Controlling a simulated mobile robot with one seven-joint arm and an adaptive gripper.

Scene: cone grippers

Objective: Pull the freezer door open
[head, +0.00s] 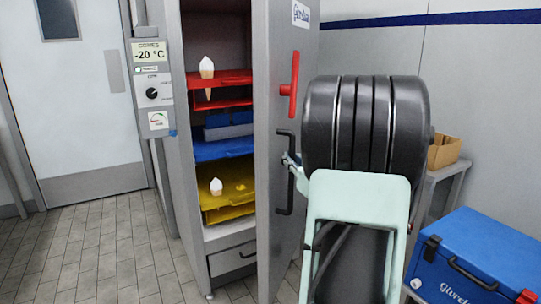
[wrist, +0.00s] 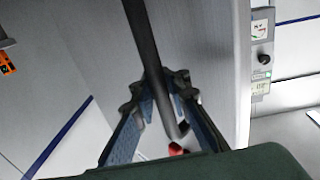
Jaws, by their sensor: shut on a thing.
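The grey freezer door (head: 274,80) stands open in the head view, swung out toward me, and the shelves inside show to its left. A black bar handle (head: 284,200) is fixed upright on the door, below a red lever (head: 294,85). My gripper (head: 292,160) is at the upper part of the black handle, partly hidden behind my arm. In the wrist view my gripper (wrist: 160,84) has its fingers shut around the black handle (wrist: 141,35). The red lever tip (wrist: 176,149) shows just past the handle's end.
Inside the freezer are red (head: 222,77), blue (head: 222,148) and yellow (head: 230,200) shelves, with white-topped cones on the red and yellow ones. A blue cooler box (head: 485,255) and a cardboard box (head: 444,151) stand at right. Tiled floor is clear at left.

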